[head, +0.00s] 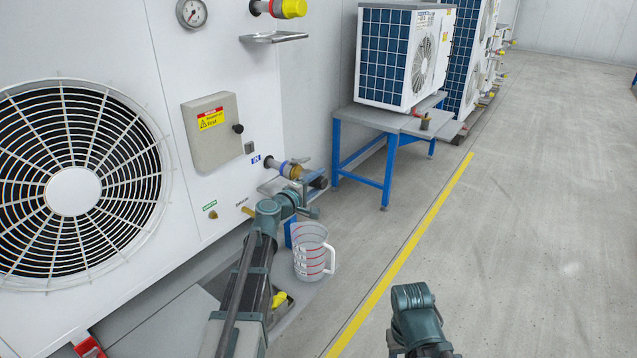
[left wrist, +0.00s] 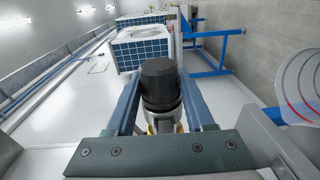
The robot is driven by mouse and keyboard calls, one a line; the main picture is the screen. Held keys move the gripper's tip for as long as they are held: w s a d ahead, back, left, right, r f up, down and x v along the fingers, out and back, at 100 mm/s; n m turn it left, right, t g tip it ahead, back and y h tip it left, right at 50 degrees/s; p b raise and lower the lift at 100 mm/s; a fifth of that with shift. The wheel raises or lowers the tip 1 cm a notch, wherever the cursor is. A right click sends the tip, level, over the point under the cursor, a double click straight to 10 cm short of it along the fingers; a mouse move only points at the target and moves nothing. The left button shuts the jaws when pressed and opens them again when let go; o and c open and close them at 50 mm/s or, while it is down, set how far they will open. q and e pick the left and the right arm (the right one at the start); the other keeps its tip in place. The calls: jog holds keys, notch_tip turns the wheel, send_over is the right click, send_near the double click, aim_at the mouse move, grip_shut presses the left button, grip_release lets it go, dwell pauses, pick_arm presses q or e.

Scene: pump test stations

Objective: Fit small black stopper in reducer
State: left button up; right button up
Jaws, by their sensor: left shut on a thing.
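The black stopper (left wrist: 158,82) is a short dark cylinder between the two blue-grey fingers of my left gripper (left wrist: 160,75), which is shut on it. A silver and yellow piece (left wrist: 163,124) shows beside the stopper, nearer the palm; I cannot tell whether they touch. In the head view the left wrist is by a pipe fitting (head: 290,169) with blue and yellow parts on the white wall unit; I cannot tell whether this is the reducer. The stopper is too hidden to make out there. Part of my right arm shows at the bottom, without clear jaws.
A clear measuring jug (head: 312,253) with red marks stands below my left wrist; it also shows in the left wrist view (left wrist: 303,88). A small bracket shelf (head: 274,186) lies under the fitting. A blue-legged table (head: 388,123) stands beyond. The floor at right is clear.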

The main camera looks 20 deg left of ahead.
pick_arm(q)
jog(key=shift+w+a, duration=0.2)
jog(key=shift+a, duration=0.25)
dwell(0.6)
jog(key=o, duration=1.2)
jog(key=shift+r, duration=0.1)
jog(key=shift+s, duration=0.1)
jog(key=f+v, duration=0.1)
jog(key=v, duration=1.2)
jog(key=shift+s+d+r+p, duration=0.2)
jog(key=shift+s+r+p, duration=0.2)
jog(key=shift+s+p, duration=0.05)
